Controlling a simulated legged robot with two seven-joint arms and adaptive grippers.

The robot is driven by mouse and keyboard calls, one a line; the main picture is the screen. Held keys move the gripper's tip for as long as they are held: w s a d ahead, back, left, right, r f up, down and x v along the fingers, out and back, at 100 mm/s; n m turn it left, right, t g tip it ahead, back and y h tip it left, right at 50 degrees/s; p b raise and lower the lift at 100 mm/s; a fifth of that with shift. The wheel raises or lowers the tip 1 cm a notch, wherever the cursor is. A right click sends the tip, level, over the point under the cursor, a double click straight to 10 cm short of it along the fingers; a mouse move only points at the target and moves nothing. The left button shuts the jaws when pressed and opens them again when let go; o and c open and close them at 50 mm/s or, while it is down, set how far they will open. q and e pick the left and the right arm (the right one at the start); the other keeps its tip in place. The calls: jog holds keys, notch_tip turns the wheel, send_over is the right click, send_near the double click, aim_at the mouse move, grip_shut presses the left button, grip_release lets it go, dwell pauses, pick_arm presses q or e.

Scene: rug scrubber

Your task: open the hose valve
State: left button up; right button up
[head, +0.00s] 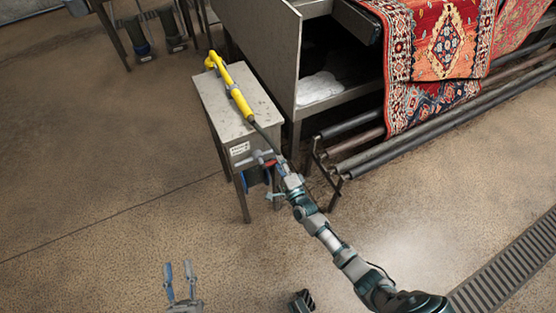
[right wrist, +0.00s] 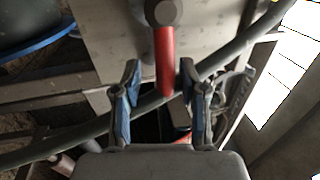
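The hose valve's red lever (right wrist: 165,62) hangs from a grey round pivot (right wrist: 163,12) in the right wrist view. The red also shows small at the small metal table's side in the head view (head: 270,163). My right gripper (right wrist: 159,66) is open, with its blue-padded fingers on either side of the lever. Gaps show beside the lever, so it is not clamped. In the head view the right gripper (head: 272,178) is small beside the table. My left gripper (head: 180,268) is open and empty over the floor at the bottom.
A yellow spray wand (head: 231,88) lies on the small metal table (head: 222,105). A dark hose (right wrist: 225,52) crosses behind the lever. A blue-rimmed container (right wrist: 40,48) is at upper left there. Rugs (head: 440,45) and a pipe rack (head: 370,150) stand right. Floor at left is clear.

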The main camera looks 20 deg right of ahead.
jog(key=shift+s, duration=0.1)
jog(key=s+f, duration=0.2)
jog(key=s, duration=0.9)
jog(key=shift+s+d+f, duration=0.2)
jog(key=shift+s, duration=0.1)
jog(key=s+f, duration=0.1)
jog(key=s, duration=0.7)
jog(key=shift+s+d+f+p, duration=0.15)
jog(key=shift+s+f+p, duration=0.2)
jog(key=shift+s+p, duration=0.05)
